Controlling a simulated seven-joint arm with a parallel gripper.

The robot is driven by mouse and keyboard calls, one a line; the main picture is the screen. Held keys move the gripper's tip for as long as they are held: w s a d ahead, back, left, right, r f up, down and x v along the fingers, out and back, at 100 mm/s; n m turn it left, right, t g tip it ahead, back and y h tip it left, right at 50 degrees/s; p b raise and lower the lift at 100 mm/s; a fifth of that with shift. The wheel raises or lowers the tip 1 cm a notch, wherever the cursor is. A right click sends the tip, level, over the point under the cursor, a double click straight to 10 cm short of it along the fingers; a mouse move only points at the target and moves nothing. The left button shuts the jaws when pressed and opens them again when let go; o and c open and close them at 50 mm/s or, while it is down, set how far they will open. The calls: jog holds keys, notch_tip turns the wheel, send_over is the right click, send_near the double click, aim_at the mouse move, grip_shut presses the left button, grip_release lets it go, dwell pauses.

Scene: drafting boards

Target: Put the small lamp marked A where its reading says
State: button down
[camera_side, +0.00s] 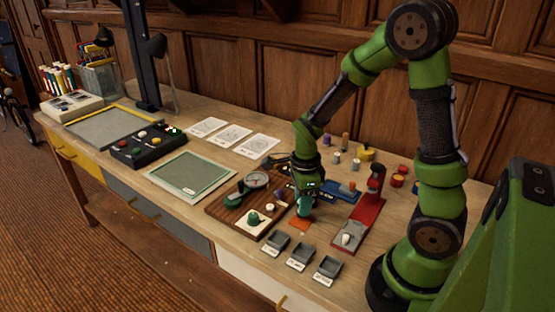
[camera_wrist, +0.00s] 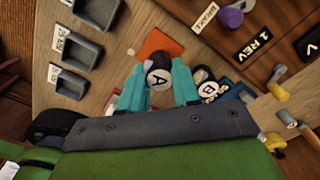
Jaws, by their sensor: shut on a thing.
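The small lamp marked A (camera_wrist: 160,79), dark with a white lettered face, sits between the two teal fingers of my gripper (camera_wrist: 158,88) in the wrist view. My gripper is shut on it. In the side view my gripper (camera_side: 304,205) points down beside the wooden board (camera_side: 224,209), just behind an orange square (camera_side: 299,226); the lamp is hardly visible there. The orange square also shows in the wrist view (camera_wrist: 158,42), right by the lamp. I cannot tell whether the lamp touches the table. A second piece marked B (camera_wrist: 208,90) lies close to the right finger.
Three small grey trays with labels (camera_side: 301,256) stand at the table's front edge. A red stand (camera_side: 359,224) is right of my gripper. The wooden board carries a round gauge (camera_side: 256,180) and knobs. A green-framed panel (camera_side: 192,174) and black button box (camera_side: 146,144) lie further left.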

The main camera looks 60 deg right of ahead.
jog(key=shift+f, duration=0.15)
jog(key=shift+f, duration=0.35)
jog(key=shift+f, duration=0.45)
dwell(0.7)
jog(key=shift+c, duration=2.1)
grip_release()
jog(key=shift+r, duration=0.1)
jog(key=shift+r, duration=3.45)
